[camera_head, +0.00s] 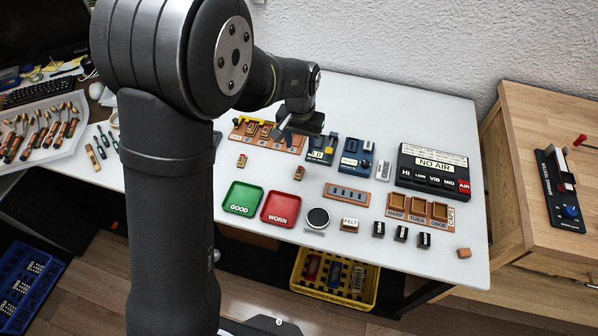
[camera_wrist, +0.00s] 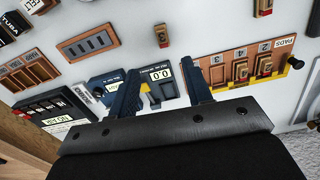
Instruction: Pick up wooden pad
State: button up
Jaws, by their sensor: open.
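A wooden rack marked PADS (camera_wrist: 284,44) holds wooden pads (camera_wrist: 240,70) in numbered slots in the right of the wrist view. The rack (camera_head: 262,144) also shows in the head view, partly hidden by my arm. I cannot tell which pad is meant. My gripper (camera_wrist: 160,68) is open and empty, its two fingers apart over a dark blue gauge (camera_wrist: 160,75) reading 0.0, left of the rack in the wrist view. In the head view my gripper (camera_head: 291,128) hangs above the table by the rack's right end.
Two small wooden pieces (camera_head: 241,160) (camera_head: 299,173) lie in front of the rack. Green GOOD (camera_head: 243,190) and red WORN (camera_head: 279,200) trays stand nearer the front. A black NO AIR panel (camera_head: 433,166) is right.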

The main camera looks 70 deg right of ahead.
send_over(299, 170)
jog(key=f, duration=0.6)
jog(key=shift+s+a+f, duration=0.2)
jog(key=shift+a+f, duration=0.1)
jog(key=shift+f, duration=0.1)
jog(key=shift+w+d+f, duration=0.1)
jog(key=shift+d+f, duration=0.05)
jog(key=shift+f, duration=1.2)
jog(key=shift+w+d+f, duration=0.1)
jog(key=shift+f, duration=1.25)
grip_shut()
